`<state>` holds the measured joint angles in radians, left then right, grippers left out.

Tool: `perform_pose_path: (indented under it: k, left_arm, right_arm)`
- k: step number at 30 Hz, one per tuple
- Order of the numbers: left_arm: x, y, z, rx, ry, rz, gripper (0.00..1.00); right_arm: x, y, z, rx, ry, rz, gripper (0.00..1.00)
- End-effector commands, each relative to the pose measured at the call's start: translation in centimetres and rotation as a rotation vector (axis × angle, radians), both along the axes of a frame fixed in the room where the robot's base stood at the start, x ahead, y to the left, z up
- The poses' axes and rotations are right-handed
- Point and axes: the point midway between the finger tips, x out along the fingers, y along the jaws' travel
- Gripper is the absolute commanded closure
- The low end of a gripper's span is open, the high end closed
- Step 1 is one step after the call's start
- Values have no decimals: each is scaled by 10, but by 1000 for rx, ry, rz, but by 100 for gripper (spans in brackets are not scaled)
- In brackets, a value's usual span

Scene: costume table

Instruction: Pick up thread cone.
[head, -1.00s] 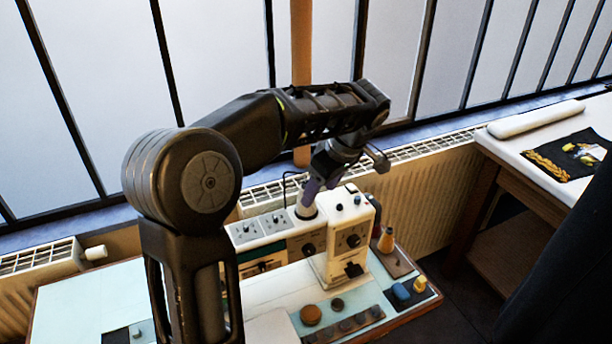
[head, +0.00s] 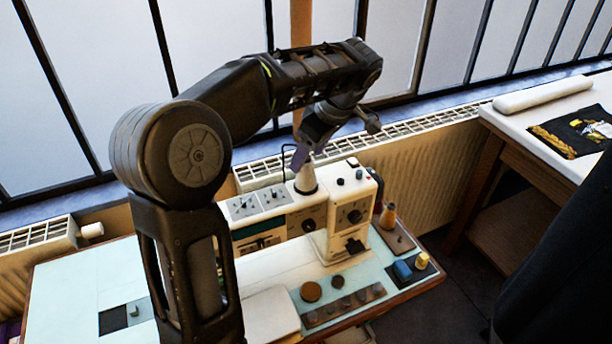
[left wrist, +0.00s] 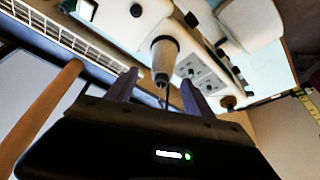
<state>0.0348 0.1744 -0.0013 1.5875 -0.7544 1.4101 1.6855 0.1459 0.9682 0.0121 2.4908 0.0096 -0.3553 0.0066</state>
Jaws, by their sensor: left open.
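The pale thread cone (head: 305,179) stands upright on top of the cream sewing machine (head: 340,215), with a dark ring at its base. My left gripper (head: 299,158) is just above the cone, pointing down, open and empty. In the left wrist view the cone (left wrist: 164,55) shows between and beyond the two spread fingers of the left gripper (left wrist: 160,80), its narrow tip toward me. I cannot tell whether a finger touches it. My right gripper is not in view.
An orange-topped cone (head: 388,215) stands on a small board at the machine's right. Blue (head: 402,270) and yellow (head: 422,260) small items lie near the table's front right. A radiator (head: 430,145) and window bars stand behind. A second table (head: 560,130) is at the right.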

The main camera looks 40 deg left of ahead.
Motion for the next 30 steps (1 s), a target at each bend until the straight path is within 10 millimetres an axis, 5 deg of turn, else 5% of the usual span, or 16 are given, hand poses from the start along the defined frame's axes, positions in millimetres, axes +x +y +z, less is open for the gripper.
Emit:
perform_pose_path:
  k: [12, 30]
  left_arm:
    - [-2, 10, -37, -1, 1, 4, 39]
    - [-2, 18, -49, 0, 0, 0, 39]
  right_arm:
    - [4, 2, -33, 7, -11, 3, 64]
    - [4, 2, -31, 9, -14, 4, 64]
